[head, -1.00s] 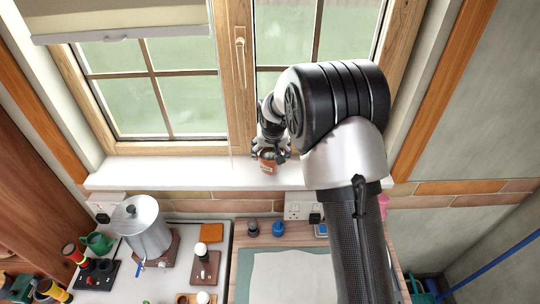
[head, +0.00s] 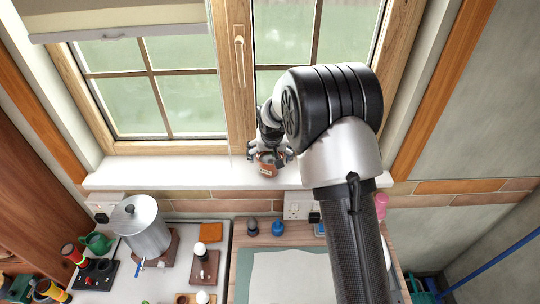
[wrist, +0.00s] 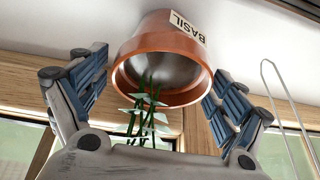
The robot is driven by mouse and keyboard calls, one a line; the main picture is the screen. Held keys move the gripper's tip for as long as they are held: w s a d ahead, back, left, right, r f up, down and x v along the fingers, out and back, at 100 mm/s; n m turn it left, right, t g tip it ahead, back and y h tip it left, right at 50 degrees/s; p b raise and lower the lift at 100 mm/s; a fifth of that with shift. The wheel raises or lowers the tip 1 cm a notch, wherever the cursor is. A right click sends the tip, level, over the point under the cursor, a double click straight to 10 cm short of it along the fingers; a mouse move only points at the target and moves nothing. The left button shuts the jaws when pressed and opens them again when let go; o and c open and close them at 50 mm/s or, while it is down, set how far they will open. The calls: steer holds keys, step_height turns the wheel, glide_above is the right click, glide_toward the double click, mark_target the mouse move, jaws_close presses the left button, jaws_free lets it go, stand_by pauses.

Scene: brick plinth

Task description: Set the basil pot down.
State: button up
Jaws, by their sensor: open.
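The basil pot (head: 267,170) is a terracotta pot with a pale label, on the white windowsill in front of the window. In the wrist view the pot (wrist: 158,50) shows its BASIL label upside down, its open rim towards the camera and a few green stems with pale leaves. Its base appears to rest on the sill. My gripper (head: 270,158) is around the pot from above, open. In the wrist view both blue-padded fingers of my gripper (wrist: 160,75) stand apart from the pot, with a gap on each side.
The white windowsill (head: 190,172) has free room left of the pot. The window frame (head: 238,80) rises close behind. Below are a counter with a steel pot (head: 147,230), a socket (head: 297,207) and small bottles. A thin wire loop (wrist: 285,100) shows in the wrist view.

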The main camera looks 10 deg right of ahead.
steer(key=shift+r, duration=0.25)
steer(key=s+d+f+v, duration=0.1)
steer(key=s+v, duration=0.1)
steer(key=v, duration=0.9)
steer(key=s+f+v, duration=0.1)
steer(key=s+v, duration=0.1)
steer(key=v, duration=0.8)
steer(key=s+r+n, duration=0.2)
steer(key=s, duration=2.7)
steer(key=shift+r+y, duration=0.3)
steer(key=shift+r, duration=0.05)
steer(key=shift+s+a, duration=0.1)
steer(key=shift+s, duration=0.05)
